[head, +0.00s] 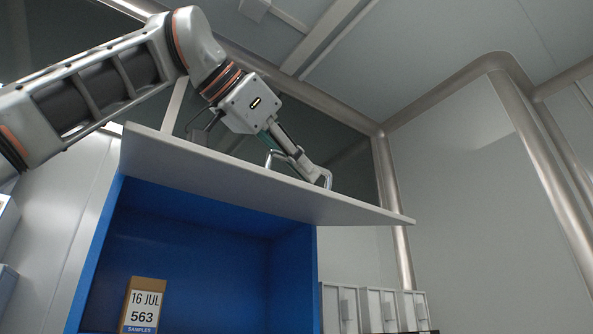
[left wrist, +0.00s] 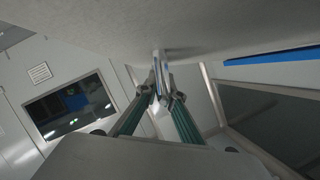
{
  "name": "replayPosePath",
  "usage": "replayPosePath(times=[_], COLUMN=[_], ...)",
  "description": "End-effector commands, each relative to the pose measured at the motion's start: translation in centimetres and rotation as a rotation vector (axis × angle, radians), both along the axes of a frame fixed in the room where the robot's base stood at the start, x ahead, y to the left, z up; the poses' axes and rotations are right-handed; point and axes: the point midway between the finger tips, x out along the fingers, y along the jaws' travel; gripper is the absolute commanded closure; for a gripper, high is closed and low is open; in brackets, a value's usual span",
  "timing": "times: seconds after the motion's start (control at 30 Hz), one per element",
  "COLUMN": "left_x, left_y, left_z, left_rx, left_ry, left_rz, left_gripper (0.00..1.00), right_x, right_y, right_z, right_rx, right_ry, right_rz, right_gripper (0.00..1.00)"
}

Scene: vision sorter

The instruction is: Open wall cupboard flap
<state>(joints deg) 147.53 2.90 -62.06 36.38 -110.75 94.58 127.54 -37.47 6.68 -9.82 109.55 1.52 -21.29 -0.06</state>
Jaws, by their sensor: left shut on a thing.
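The wall cupboard (head: 88,268) has a blue interior. Its grey flap (head: 225,180) is swung up, and the inside stands open to view below it. A metal bar handle (head: 326,178) sits on the flap's outer face. My left gripper (head: 312,172) is at the handle, above the flap, with its fingers closed on the bar. In the left wrist view the fingers (left wrist: 162,92) meet around the handle (left wrist: 158,62), close to the flap's surface (left wrist: 200,25). My right gripper is in neither view.
A brown box (head: 143,304) labelled "16 JUL 563 SAMPLES" stands inside the cupboard. Several small grey units (head: 380,308) stand to the cupboard's right. A metal frame post (head: 395,215) rises behind the flap's right end. A dark window (left wrist: 70,108) shows in the left wrist view.

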Motion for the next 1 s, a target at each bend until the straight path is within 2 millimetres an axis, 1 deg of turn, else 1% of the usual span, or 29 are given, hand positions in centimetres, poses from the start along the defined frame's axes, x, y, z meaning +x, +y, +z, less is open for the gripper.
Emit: replayPosePath(times=[0.03, 0.57, 0.6, 0.63, 1.0], left_x=[-0.30, -0.21, -0.20, -0.19, -0.08], left_y=[-0.34, -0.44, -0.43, -0.41, -0.14], left_z=[0.25, 0.43, 0.43, 0.42, 0.40], left_rx=[0.001, 0.000, 0.000, 0.000, -0.001], left_ry=[-0.004, -0.005, -0.004, -0.004, -0.001], left_rz=[-0.007, -0.009, -0.009, -0.007, -0.003], left_gripper=[1.00, 1.00, 0.82, 0.75, 0.75], right_x=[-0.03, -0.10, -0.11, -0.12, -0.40], right_y=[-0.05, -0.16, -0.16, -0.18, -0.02], right_z=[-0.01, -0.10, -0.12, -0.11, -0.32], right_rx=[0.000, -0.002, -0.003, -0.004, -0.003], right_ry=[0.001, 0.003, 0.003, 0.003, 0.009], right_rz=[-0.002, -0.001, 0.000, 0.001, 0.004], right_gripper=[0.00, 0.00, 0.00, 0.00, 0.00])
